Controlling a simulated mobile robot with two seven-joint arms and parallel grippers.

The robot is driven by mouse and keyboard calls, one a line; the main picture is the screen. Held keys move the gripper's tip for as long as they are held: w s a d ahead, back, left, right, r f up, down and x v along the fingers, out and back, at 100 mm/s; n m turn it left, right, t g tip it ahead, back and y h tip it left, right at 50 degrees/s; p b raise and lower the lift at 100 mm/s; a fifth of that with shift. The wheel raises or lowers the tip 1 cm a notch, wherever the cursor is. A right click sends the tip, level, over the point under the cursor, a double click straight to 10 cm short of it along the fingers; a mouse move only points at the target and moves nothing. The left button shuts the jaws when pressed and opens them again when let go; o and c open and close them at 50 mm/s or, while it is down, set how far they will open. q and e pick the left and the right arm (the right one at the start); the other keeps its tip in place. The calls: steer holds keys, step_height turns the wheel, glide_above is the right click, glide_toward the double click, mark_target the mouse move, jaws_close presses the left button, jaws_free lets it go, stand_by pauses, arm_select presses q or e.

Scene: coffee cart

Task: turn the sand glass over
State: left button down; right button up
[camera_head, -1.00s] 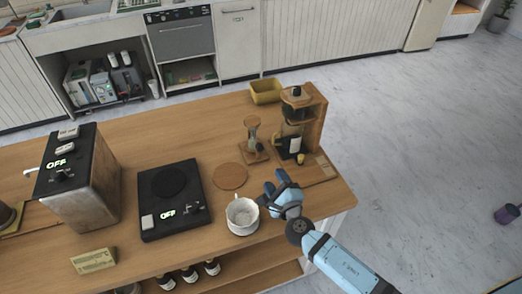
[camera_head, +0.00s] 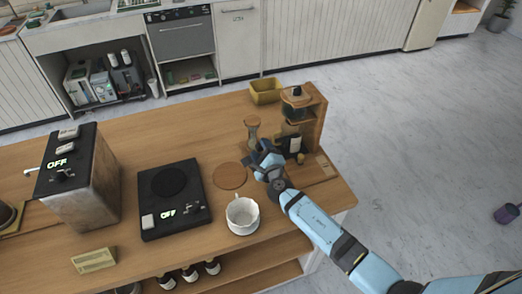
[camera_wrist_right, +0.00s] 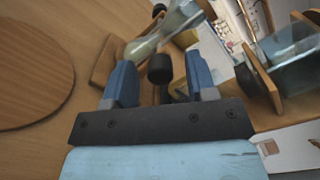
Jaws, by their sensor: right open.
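The sand glass (camera_head: 252,130) stands on the wooden counter (camera_head: 190,110), beside the wooden coffee stand. In the head view my right gripper (camera_head: 262,158) is just in front of it and hides its lower part. In the right wrist view the sand glass (camera_wrist_right: 148,47) shows slanted just beyond my open right gripper (camera_wrist_right: 158,60). Its glass lies past the blue fingertips, and I cannot tell whether they touch it. My left gripper is not in view.
The wooden coffee stand (camera_head: 318,120) with its glass parts is close on the right. A white mug (camera_head: 242,216), a round wooden coaster (camera_head: 228,176) and a black hot plate (camera_head: 180,222) are nearer and to the left. A yellow container (camera_head: 265,91) stands behind.

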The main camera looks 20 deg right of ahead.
steer(key=shift+c, duration=0.5)
steer(key=c, duration=0.8)
